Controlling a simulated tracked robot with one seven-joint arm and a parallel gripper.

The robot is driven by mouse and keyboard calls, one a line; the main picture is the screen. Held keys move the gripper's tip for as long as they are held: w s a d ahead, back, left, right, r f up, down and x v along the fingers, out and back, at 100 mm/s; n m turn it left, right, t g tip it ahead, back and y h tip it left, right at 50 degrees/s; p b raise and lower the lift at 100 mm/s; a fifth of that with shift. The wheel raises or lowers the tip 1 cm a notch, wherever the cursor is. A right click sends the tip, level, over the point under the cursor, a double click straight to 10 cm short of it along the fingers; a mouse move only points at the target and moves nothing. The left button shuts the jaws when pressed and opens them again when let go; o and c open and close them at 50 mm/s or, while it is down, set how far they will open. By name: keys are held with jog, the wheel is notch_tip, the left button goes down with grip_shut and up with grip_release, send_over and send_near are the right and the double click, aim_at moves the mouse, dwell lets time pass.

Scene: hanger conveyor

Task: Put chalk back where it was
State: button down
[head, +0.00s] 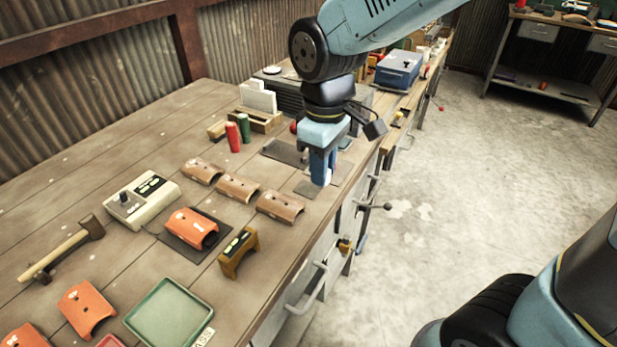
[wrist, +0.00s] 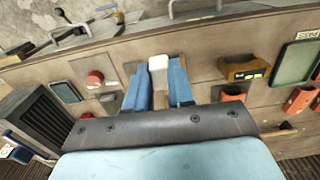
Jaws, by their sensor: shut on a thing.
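My gripper (head: 321,170) points down above the right edge of the workbench, past the row of brown curved pieces. Its two blue fingers also show in the wrist view (wrist: 158,78). They are shut on a white block, which looks like the chalk (wrist: 158,62). The chalk's white end shows between the fingertips, and a small white part of it shows in the head view (head: 328,177). The rest of it is hidden by the fingers. I cannot tell whether it touches the bench. A dark flat pad (head: 307,189) lies on the bench beside the fingertips.
Brown curved pieces (head: 281,207) and an orange one (head: 192,228) lie left of my gripper. A brown block-like gauge (head: 239,252), a beige box with a knob (head: 142,199), a hammer (head: 62,250) and a green tray (head: 169,314) are nearer. Red and green cylinders (head: 233,137) stand behind.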

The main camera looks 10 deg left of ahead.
jog(key=w+a+f, duration=0.2)
jog(key=w+f, duration=0.1)
jog(key=w, duration=0.2)
send_over(308, 189)
jog(key=s, duration=0.1)
jog(key=f, duration=0.4)
jog(key=shift+s+d, duration=0.15)
jog(key=shift+d, duration=0.05)
jog(key=shift+w+a+f, duration=0.2)
jog(key=shift+w+f, duration=0.4)
jog(key=shift+f, duration=1.55)
jog(key=shift+f, duration=0.1)
jog(key=c, duration=1)
grip_release()
